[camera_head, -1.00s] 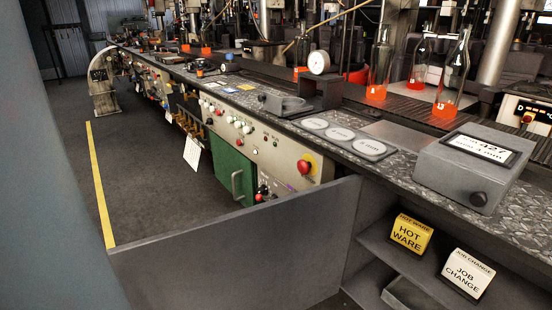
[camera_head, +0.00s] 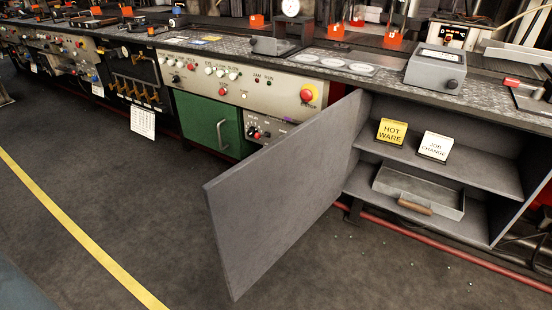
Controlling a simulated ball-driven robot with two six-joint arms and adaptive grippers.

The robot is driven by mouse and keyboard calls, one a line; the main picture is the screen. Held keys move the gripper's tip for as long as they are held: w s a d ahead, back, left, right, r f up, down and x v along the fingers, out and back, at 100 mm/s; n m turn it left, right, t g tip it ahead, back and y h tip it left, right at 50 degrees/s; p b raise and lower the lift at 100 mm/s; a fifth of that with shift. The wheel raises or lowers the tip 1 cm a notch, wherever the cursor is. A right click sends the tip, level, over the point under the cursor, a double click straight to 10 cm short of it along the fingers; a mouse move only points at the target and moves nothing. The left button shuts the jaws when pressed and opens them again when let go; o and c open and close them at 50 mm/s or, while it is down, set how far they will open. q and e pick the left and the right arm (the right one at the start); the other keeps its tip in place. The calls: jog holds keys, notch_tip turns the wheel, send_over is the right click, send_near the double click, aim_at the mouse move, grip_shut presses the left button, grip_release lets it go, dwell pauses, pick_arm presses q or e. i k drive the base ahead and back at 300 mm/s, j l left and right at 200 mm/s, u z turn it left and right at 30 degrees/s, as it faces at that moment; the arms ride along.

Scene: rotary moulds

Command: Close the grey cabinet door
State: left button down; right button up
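The grey cabinet door (camera_head: 280,195) stands wide open, swung out to the left from the cabinet's left side into the aisle. The cabinet (camera_head: 505,175) is open at the front. On its upper shelf stand a yellow "HOT WARE" sign (camera_head: 392,132) and a white "JOB CHANGE" sign (camera_head: 434,146). On the lower shelf sits a grey tray (camera_head: 440,191) with a brown handle at its front. Neither of my grippers shows in the view.
A bench top with a grey display box (camera_head: 435,68) runs above the cabinet. A green panel with a handle (camera_head: 210,125) and a red button (camera_head: 307,95) are left of the door. The dark floor (camera_head: 390,265) before the cabinet is mostly clear, with small bits scattered on it.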

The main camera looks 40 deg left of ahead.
aim_at(260, 206)
jog(key=k+j+z, duration=0.1)
jog(key=j, duration=0.3)
jog(key=k+j+z, duration=0.1)
jog(key=j, duration=0.3)
jog(key=k+j+z, duration=0.15)
jog(key=j, duration=0.25)
jog(key=i+j+z, duration=0.1)
jog(key=j, duration=0.65)
jog(key=i+j+z, duration=0.1)
jog(key=j, duration=0.6)
jog(key=k+j, duration=0.15)
jog(key=j, duration=0.15)
jog(key=k+j+z, duration=0.1)
jog(key=j, duration=0.2)
jog(key=k+j, duration=0.15)
jog(key=j, duration=0.2)
jog(key=z, duration=0.05)
